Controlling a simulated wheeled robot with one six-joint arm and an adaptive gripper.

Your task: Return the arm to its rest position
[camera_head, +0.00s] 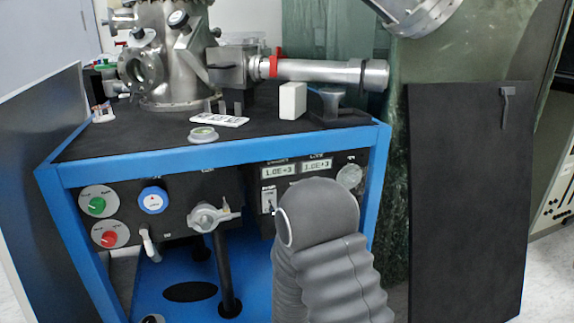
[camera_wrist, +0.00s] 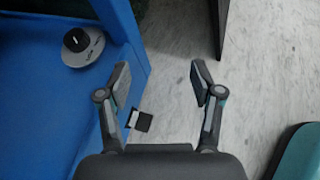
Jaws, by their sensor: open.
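My gripper (camera_wrist: 160,84) shows in the wrist view with its two fingers spread apart and nothing between them. It points down over the pale marbled floor, with its left finger in front of the edge of a blue base. In the head view my grey ribbed arm (camera_head: 325,260) stands at the bottom centre, in front of the right part of the control panel. The gripper itself is hidden in the head view.
A blue-framed vacuum bench (camera_head: 215,150) carries a metal chamber (camera_head: 170,60) with a tube to the right. Its front panel has knobs, a lever valve (camera_head: 210,217) and displays. A dark panel (camera_head: 465,200) stands at the right, another (camera_head: 40,190) at the left.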

